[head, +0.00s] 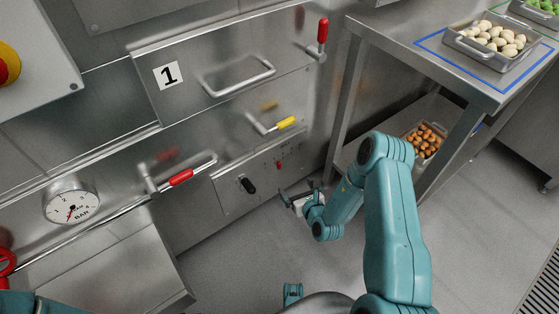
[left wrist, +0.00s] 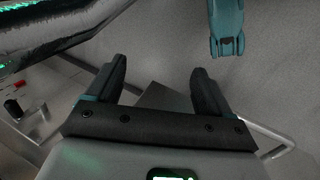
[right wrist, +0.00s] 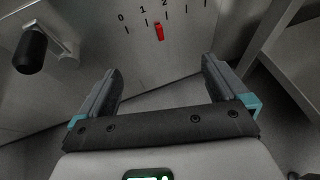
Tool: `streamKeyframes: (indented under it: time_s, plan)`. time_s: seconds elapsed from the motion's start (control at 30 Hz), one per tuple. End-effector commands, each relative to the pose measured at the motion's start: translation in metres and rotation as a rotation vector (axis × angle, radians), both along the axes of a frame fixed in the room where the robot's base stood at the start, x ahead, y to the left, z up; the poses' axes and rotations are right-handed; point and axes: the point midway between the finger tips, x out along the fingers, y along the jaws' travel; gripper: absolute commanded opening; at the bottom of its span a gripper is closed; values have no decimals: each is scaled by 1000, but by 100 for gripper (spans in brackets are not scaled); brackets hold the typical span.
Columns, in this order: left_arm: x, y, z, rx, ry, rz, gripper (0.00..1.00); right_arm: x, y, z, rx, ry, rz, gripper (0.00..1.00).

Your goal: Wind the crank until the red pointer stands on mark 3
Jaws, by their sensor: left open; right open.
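The crank's black knob (head: 248,186) sticks out from a steel panel low on the machine front; it also shows at the left of the right wrist view (right wrist: 30,50). The red pointer (right wrist: 159,31) is just below a scale with 0, 1 and 2 readable, and looks to stand between marks 1 and 2. It is small in the head view (head: 279,165). My right gripper (head: 299,196) is open and empty, to the right of the knob and apart from it. My left gripper (left wrist: 155,85) is open and empty in the left wrist view; the head view does not show it.
Above the panel are a yellow-grip handle (head: 286,123), a red-grip handle (head: 181,177) and a drawer marked 1 (head: 168,75). A pressure gauge (head: 71,208) is at left. A steel table (head: 400,45) with food trays stands at right. The floor in front is mostly clear.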

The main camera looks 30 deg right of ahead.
Motion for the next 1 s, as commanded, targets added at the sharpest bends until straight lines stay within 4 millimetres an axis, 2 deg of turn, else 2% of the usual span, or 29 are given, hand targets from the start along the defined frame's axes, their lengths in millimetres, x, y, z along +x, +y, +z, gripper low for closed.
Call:
streamKeyframes:
  time_s: [0.03,0.2,0.43,0.53,0.57,0.67,0.7,0.77,0.8,0.87,0.9,1.0]
  plan:
    - [0,0,12,0,0,0,81,-9,1,9,3,4,-2,100]
    - [0,0,19,0,0,1,81,-25,4,12,1,2,-1,100]
    - [0,0,18,0,0,1,81,-28,5,11,1,-1,2,100]
    - [0,0,18,0,1,1,81,-26,20,12,20,3,59,100]
    - [0,0,18,0,1,1,81,-25,30,13,35,7,100,100]
    - [0,0,18,0,1,1,81,-27,88,19,101,32,332,100]
    - [0,0,18,0,1,1,81,-34,118,23,129,50,461,100]
    - [0,0,18,0,1,1,81,-53,164,29,157,86,678,100]
    - [0,0,18,0,0,1,81,-72,193,33,166,115,831,100]
    - [0,0,18,0,0,1,81,-106,228,39,155,161,1068,100]
    - [0,0,18,0,1,1,81,-132,246,41,131,193,1222,100]
    - [0,0,18,0,1,1,81,-195,266,42,11,268,1589,100]
